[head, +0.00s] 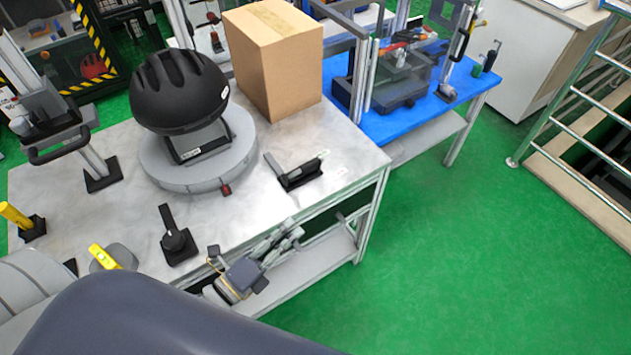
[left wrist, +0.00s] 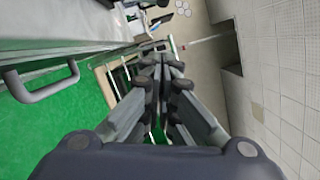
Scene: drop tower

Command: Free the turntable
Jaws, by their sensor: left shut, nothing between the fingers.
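The turntable (head: 178,178) is a round grey disc on the metal table in the head view. A black helmet (head: 178,90) sits over a black stand (head: 200,145) on it. A small red part (head: 226,190) with a dark mount is at the disc's front rim; I cannot tell whether it grips the disc. My left gripper (head: 292,236) is in front of the table's front edge, apart from the turntable. The left wrist view shows its fingers (left wrist: 161,62) together and empty. My right gripper is not in view.
A cardboard box (head: 275,60) stands behind the turntable. A black lever device (head: 295,172) is to its right, and a black knob device (head: 177,243) is in front. A yellow-handled part (head: 105,257) is at the front left. Green floor (head: 480,250) is clear at right.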

